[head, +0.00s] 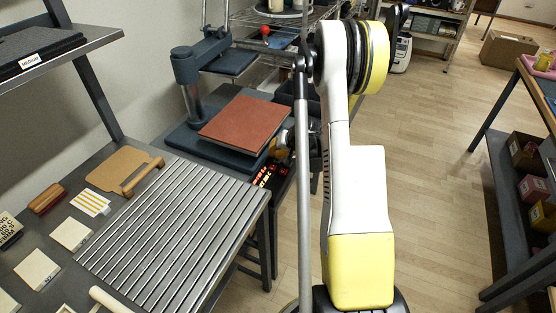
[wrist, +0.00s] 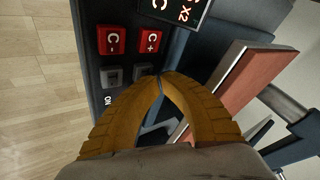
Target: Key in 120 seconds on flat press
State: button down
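The flat press (head: 243,124) has a red-brown plate and a dark column, and stands against the wall in the head view. Its control panel (head: 270,177) shows small lit orange digits and red buttons below the plate. In the wrist view the panel has a red C- button (wrist: 111,40), a red C+ button (wrist: 149,41) and part of a lit display (wrist: 180,8). A grey button (wrist: 112,76) sits below C-; another grey button (wrist: 143,71) is partly covered by my gripper (wrist: 160,80). Its yellow fingers meet at the tips, empty. Contact with the panel cannot be told.
A slatted metal table (head: 170,235) with a clipboard-like board (head: 118,171) and tiles is at left. A wire shelf (head: 270,55) stands behind the press. A workbench with boxes (head: 530,190) is at right; the wood floor between is clear.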

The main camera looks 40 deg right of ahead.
aim_at(275, 158)
jog(key=shift+f+b, duration=0.3)
jog(key=shift+f, duration=0.1)
jog(key=shift+r, duration=0.15)
dwell(0.4)
jog(key=shift+r+p, duration=0.45)
jog(key=shift+r, duration=0.3)
jog(key=shift+r+p, duration=1.45)
jog(key=shift+r, duration=1.05)
